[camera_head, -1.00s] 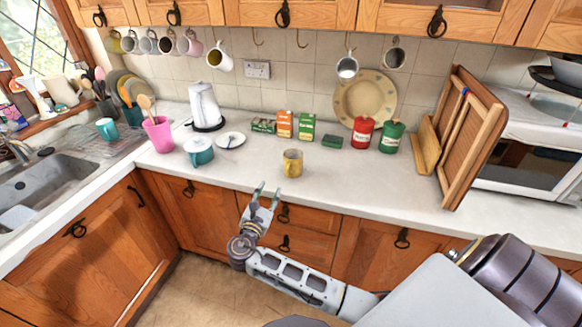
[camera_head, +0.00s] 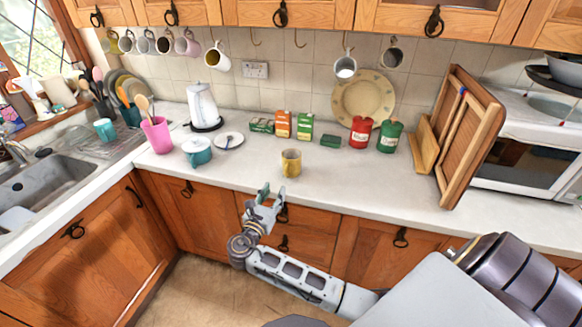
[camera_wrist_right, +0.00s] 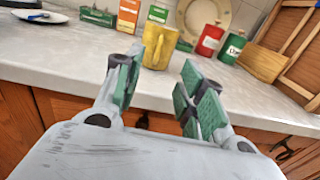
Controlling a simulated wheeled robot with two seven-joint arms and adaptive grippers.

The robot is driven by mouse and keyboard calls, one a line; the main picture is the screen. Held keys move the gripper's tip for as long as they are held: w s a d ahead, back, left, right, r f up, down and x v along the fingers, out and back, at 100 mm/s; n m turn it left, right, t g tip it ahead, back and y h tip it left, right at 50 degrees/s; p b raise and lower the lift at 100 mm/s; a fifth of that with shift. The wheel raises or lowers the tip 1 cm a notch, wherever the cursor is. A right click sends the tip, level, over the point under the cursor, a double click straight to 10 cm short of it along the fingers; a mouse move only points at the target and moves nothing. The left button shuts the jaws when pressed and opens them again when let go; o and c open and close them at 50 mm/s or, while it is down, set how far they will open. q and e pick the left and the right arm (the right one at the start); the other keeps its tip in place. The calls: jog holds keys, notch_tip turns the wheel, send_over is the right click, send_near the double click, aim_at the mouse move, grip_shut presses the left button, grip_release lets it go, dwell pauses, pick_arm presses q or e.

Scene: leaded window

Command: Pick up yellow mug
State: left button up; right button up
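The yellow mug (camera_head: 291,162) stands upright on the white counter, near its front edge. It also shows in the right wrist view (camera_wrist_right: 158,46), beyond and between my fingertips. My right gripper (camera_head: 264,192) is in front of the counter edge, short of the mug and not touching it. In the right wrist view its two green-padded fingers (camera_wrist_right: 156,92) stand apart with nothing between them, so it is open. My left gripper is not in view.
Orange and green boxes (camera_head: 283,124), a red canister (camera_head: 361,132) and a green canister (camera_head: 390,137) stand behind the mug. Wooden boards (camera_head: 465,135) lean at the right. The counter (camera_head: 340,180) around the mug is clear.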

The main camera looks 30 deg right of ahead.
aim_at(285, 170)
jog(key=shift+p+x, duration=0.3)
jog(key=shift+x, duration=3.75)
jog(key=shift+r, duration=0.1)
jog(key=shift+w+d+r, duration=0.15)
jog(key=shift+w+d, duration=0.25)
jog(key=shift+d, duration=0.15)
jog(key=shift+p+x, duration=0.5)
jog(key=shift+x, duration=1.4)
jog(key=shift+a, duration=0.1)
grip_shut()
jog(key=shift+r, duration=0.1)
